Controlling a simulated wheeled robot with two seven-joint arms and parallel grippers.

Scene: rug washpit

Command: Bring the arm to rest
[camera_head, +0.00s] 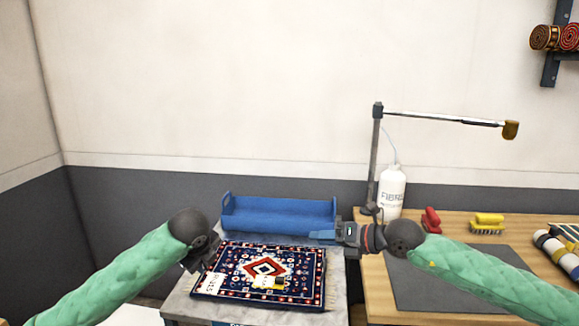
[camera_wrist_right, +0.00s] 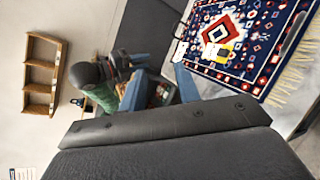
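My right gripper (camera_head: 322,235) is above the back right part of the grey table (camera_head: 336,290), at the front of the blue trough (camera_head: 280,215). In the right wrist view its two blue fingers (camera_wrist_right: 158,90) are apart with nothing held between them. My left gripper (camera_head: 194,262) is low at the left edge of the patterned rug (camera_head: 305,261); its fingers are mostly hidden by its wrist, so its opening is unclear. The rug lies flat on the table, with a white card (camera_head: 212,283) and a small yellow-and-white item (camera_head: 268,283) on it.
A wooden bench (camera_head: 372,300) with a dark mat (camera_head: 420,285) stands at the right. It holds a white bottle (camera_head: 392,190), a red brush (camera_head: 431,219) and a yellow brush (camera_head: 487,223). A post with a long arm (camera_head: 440,117) rises behind. Wooden shelves (camera_wrist_right: 42,75) show in the wrist view.

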